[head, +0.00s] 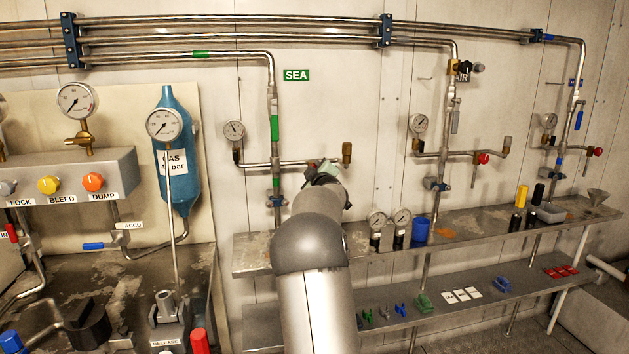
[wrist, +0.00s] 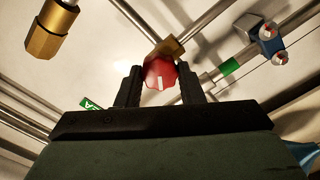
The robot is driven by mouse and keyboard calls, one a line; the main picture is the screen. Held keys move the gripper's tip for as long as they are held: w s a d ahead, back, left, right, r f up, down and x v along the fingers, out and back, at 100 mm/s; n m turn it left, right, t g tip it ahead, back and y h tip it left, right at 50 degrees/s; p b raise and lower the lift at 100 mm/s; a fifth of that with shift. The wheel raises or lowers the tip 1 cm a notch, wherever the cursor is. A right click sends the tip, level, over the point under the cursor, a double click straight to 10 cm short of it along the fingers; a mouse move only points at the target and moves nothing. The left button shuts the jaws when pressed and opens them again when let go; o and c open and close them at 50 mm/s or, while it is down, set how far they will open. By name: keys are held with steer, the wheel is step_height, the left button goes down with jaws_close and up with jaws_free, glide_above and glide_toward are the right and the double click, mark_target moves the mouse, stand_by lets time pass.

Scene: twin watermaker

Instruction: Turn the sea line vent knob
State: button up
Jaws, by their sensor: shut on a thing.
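The red sea line vent knob (wrist: 159,74) with a white pointer mark sits between the two black fingers of my gripper (wrist: 161,84) in the wrist view. The fingers are shut on it, one on each side. A brass valve body (wrist: 168,47) on a thin steel pipe shows just behind the knob. In the head view my gripper (head: 326,172) is at the branch pipe of the sea line, below the green SEA sign (head: 296,75). My gripper and arm hide the knob there.
A brass fitting (head: 347,151) stands just right of my gripper, and a pressure gauge (head: 234,131) is to its left. The green-banded sea pipe (head: 274,128) runs down beside it. A shelf (head: 460,230) with two gauges and a blue cup (head: 420,230) lies below.

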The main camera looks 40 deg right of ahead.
steer(key=shift+n+b, duration=1)
steer(key=shift+n, duration=0.8)
steer(key=o, duration=0.9)
steer(key=shift+o, duration=0.2)
steer(key=b+v, duration=0.3)
steer(key=v, duration=1.4)
steer(key=shift+s, duration=0.2)
steer(key=shift+a, duration=0.1)
